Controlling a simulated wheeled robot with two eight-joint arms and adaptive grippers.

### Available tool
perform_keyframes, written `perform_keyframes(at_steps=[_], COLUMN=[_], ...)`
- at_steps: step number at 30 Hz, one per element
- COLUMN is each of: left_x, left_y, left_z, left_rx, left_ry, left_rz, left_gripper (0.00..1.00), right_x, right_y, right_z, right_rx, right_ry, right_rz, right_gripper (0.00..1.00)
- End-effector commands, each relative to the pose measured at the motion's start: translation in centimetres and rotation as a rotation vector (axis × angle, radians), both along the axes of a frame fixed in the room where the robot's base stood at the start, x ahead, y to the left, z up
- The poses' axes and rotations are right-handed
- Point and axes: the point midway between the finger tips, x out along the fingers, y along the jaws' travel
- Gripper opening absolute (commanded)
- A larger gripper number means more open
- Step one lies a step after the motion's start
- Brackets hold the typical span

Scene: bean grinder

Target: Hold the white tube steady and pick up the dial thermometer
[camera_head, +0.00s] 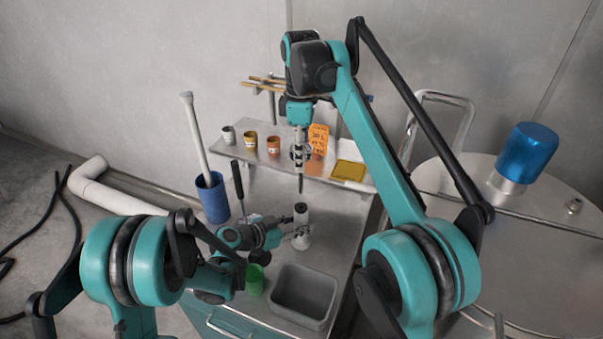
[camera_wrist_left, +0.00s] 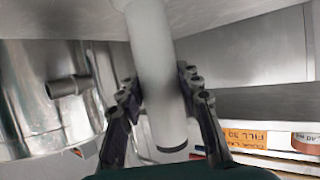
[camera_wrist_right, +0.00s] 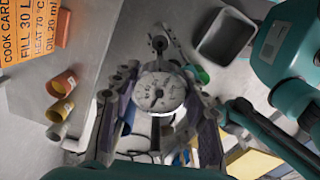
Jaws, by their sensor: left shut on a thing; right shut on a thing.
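The white tube (camera_head: 301,217) stands upright on the metal table. My left gripper (camera_head: 289,229) is shut around it from the side, and the tube also shows between the fingers in the left wrist view (camera_wrist_left: 157,70). The dial thermometer (camera_head: 300,183) hangs with its dark stem pointing down, its tip a little above the tube's top in the head view. My right gripper (camera_head: 300,152) is shut on its head. The round white dial (camera_wrist_right: 159,92) faces the right wrist camera between the fingers. The fingers partly hide the dial in the head view.
A grey bin (camera_head: 304,293) and a green cup (camera_head: 254,279) are near the table's front. A blue container (camera_head: 212,203) holds a long white rod at left.

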Motion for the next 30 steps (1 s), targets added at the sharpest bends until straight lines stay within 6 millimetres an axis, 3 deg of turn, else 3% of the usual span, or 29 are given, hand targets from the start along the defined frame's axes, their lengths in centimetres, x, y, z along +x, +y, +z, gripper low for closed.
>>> perform_keyframes(at_steps=[6, 15, 16, 18, 30], left_x=[0.0, 0.0, 0.0, 0.0, -0.4], left_y=[0.0, 0.0, 0.0, 0.0, 0.6], left_z=[0.0, 0.0, 0.0, 0.0, 0.3], left_rx=[0.000, 0.000, 0.000, 0.000, 0.000], left_ry=[0.000, 0.000, 0.000, 0.000, 0.000], left_rz=[0.000, 0.000, 0.000, 0.000, 0.001], left_gripper=[0.00, 0.00, 0.42, 0.58, 0.58], right_x=[0.0, 0.0, 0.0, 0.0, 0.0], right_y=[0.0, 0.0, 0.0, 0.0, 0.0], right_z=[1.6, 1.8, 1.8, 1.8, 1.7], right_rx=[0.000, 0.000, 0.000, 0.000, 0.000], right_ry=[0.000, 0.000, 0.000, 0.000, 0.000], right_rz=[0.000, 0.000, 0.000, 0.000, 0.000], right_gripper=[0.13, 0.13, 0.13, 0.13, 0.13])
